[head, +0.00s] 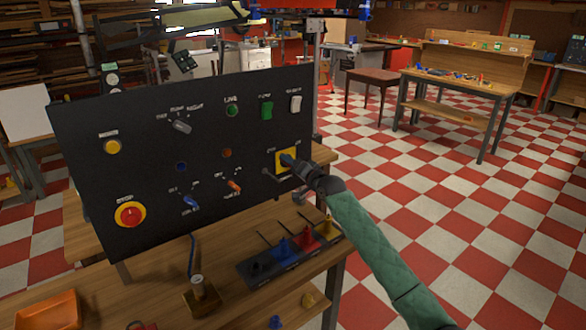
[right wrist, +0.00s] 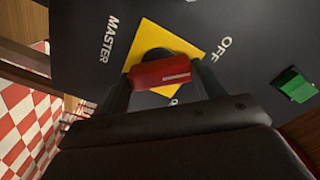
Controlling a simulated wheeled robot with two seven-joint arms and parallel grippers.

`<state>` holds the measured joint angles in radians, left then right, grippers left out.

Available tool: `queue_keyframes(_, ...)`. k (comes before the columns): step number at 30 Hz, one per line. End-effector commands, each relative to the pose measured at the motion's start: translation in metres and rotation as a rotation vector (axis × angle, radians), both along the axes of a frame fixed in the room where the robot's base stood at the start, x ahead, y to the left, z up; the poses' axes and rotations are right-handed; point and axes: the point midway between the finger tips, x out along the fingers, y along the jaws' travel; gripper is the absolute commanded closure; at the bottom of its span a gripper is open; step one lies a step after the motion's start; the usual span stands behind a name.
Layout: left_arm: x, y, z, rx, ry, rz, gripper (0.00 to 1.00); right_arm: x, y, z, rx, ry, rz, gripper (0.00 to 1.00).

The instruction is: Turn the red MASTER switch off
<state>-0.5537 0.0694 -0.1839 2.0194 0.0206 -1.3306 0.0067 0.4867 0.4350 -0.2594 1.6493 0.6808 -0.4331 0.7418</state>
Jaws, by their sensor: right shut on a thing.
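The red MASTER switch handle (right wrist: 160,74) sits on a yellow plate (right wrist: 187,47) on a black panel. In the right wrist view it lies between the two fingers of my right gripper (right wrist: 163,84), which is shut on it. A white line runs along the handle's right part, between the OFF label (right wrist: 225,48) and a partly hidden label below. In the head view my right gripper (head: 290,162) covers the handle, and the yellow plate (head: 284,153) shows around it at the panel's lower right. My left gripper is not in view.
Colored pieces (head: 283,247) stand on a dark base on the bench below.

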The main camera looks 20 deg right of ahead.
Motion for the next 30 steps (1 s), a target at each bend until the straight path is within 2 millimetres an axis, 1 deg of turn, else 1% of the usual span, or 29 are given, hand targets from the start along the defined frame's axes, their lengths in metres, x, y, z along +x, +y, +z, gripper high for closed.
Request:
queue_keyframes(1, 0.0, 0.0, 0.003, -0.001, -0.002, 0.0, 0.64, -0.001, 0.001, -0.004, -0.018, -0.002, 0.002, 0.55)
queue_keyframes(9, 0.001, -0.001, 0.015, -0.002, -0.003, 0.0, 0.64, -0.001, 0.002, -0.004, -0.074, -0.021, 0.002, 0.55)
queue_keyframes(22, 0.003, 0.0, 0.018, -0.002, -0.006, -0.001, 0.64, 0.0, 0.002, -0.004, -0.082, -0.023, 0.002, 0.55)
queue_keyframes(23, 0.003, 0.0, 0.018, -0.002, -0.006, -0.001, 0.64, -0.001, 0.002, -0.004, -0.082, -0.023, 0.002, 0.29)
queue_keyframes(25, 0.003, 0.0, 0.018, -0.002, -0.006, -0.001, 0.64, 0.0, 0.001, -0.004, -0.082, -0.024, 0.002, 0.15)
queue_keyframes(26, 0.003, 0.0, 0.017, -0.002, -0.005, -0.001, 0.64, 0.0, 0.001, -0.004, -0.082, -0.024, 0.002, 0.11)
queue_keyframes(30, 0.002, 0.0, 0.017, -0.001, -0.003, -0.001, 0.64, 0.0, 0.001, -0.002, -0.08, -0.025, 0.001, 0.11)
